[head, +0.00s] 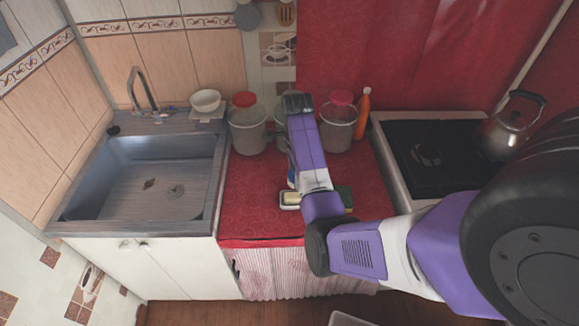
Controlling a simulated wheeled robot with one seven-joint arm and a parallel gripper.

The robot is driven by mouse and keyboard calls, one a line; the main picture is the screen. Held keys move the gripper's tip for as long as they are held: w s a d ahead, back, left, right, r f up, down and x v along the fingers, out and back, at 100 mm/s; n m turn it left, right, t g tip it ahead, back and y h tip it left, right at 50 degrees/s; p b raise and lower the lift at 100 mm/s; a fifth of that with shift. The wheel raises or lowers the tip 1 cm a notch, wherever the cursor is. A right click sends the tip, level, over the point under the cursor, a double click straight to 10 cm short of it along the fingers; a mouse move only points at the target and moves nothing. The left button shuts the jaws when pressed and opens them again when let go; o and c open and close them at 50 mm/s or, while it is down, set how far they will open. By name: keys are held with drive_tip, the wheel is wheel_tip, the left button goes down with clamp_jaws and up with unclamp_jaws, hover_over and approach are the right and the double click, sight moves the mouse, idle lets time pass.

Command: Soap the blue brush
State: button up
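My arm reaches over the red counter, and its far end (298,103) is above the back of the counter, between two lidded buckets. My gripper's fingers are hidden by the arm, so I cannot see whether they are open or hold anything. A small blue piece (291,177), possibly part of the blue brush, shows at the left edge of my arm; the rest is hidden. A cream block, likely the soap (290,198), lies on the counter just left of my arm, and part of it may be covered.
A green sponge-like item (346,196) lies right of my arm. Left bucket (247,130), right bucket (338,128) and orange bottle (362,113) stand behind. A sink (75,190) with a white bowl (205,100) is left; a stove with a kettle (507,130) is right. The counter's front left is clear.

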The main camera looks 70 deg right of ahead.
sight(291, 183)
drive_tip(key=shift+w+a+m, duration=0.3)
drive_tip(key=shift+w, duration=0.15)
drive_tip(key=shift+w+a+f+m, duration=0.15)
drive_tip(key=shift+m, duration=0.35)
drive_tip(key=shift+f, duration=1.05)
drive_tip(key=shift+f+b, duration=1.15)
drive_tip(key=shift+f, duration=0.75)
drive_tip(key=shift+f, duration=0.45)
drive_tip(key=shift+f, duration=0.1)
wheel_tip(291, 183, up, 3)
drive_tip(key=shift+f+p, duration=0.2)
drive_tip(key=shift+p, duration=1.05)
drive_tip(key=shift+r, duration=2.3)
